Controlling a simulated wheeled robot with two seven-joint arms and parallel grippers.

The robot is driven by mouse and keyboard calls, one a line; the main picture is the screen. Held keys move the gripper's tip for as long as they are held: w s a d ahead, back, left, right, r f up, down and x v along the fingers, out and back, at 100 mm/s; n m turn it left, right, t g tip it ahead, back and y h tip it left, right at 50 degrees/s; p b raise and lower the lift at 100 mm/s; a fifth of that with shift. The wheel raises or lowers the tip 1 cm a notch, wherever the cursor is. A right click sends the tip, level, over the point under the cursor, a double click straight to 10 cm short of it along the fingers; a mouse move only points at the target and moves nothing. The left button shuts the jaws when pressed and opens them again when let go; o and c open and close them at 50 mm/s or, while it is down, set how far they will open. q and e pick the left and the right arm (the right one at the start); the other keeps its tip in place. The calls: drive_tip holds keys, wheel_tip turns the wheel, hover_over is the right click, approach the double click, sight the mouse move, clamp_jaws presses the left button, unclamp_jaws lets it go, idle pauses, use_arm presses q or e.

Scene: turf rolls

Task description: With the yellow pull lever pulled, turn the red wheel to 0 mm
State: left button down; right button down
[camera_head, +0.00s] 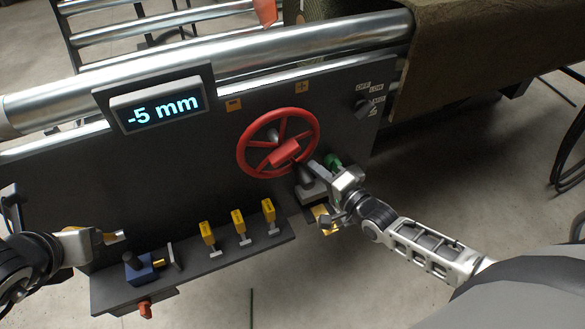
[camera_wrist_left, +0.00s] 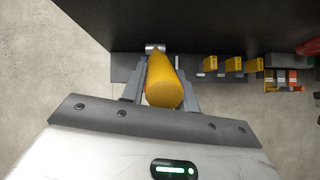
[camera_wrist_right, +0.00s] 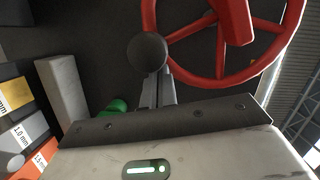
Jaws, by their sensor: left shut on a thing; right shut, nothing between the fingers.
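The red wheel (camera_head: 243,160) is on the dark machine panel; the display (camera_head: 157,108) reads -5 mm. A dark round knob (camera_wrist_right: 147,52) stands at the wheel's rim in the right wrist view, just past my right fingertips. My right gripper (camera_head: 312,167) is shut and empty at the wheel's lower right; I cannot tell whether it touches the knob. The wheel also shows in the right wrist view (camera_wrist_right: 220,22). My left gripper (camera_head: 114,237) is shut on the yellow pull lever (camera_wrist_left: 163,82), at the panel's left. The fingers hide most of the lever in the head view.
A ledge (camera_head: 205,262) below the panel carries several yellow-tagged pieces (camera_head: 238,218) and a blue block (camera_head: 138,268). A rotary switch (camera_head: 363,108) is right of the wheel. A green piece (camera_wrist_right: 117,105) lies close beside my right fingers. A metal roller (camera_head: 230,55) runs above.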

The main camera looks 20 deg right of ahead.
sight(276, 175)
drive_tip(key=shift+a+f+m, duration=0.25)
drive_tip(key=shift+m, duration=0.05)
drive_tip(key=shift+a+f, duration=0.2)
drive_tip(key=shift+a+f+m+t, duration=0.35)
drive_tip(key=shift+a+m, duration=0.2)
drive_tip(key=shift+m, duration=0.25)
drive_tip(key=shift+a+f+m, duration=0.25)
drive_tip(key=shift+a+m, duration=0.25)
drive_tip(key=shift+m, duration=0.1)
drive_tip(key=shift+a+f+m, duration=0.25)
drive_tip(key=shift+a+m, duration=0.25)
drive_tip(key=shift+m, duration=0.1)
drive_tip(key=shift+a+f+m+t, duration=0.2)
drive_tip(key=shift+a+m+t, duration=0.25)
drive_tip(key=shift+a+m, duration=0.6)
drive_tip(key=shift+a+f+m+t, duration=0.15)
drive_tip(key=shift+a+m+t, duration=0.25)
drive_tip(key=shift+a+m, duration=0.65)
drive_tip(key=shift+d+m, duration=0.15)
drive_tip(key=shift+m, duration=0.15)
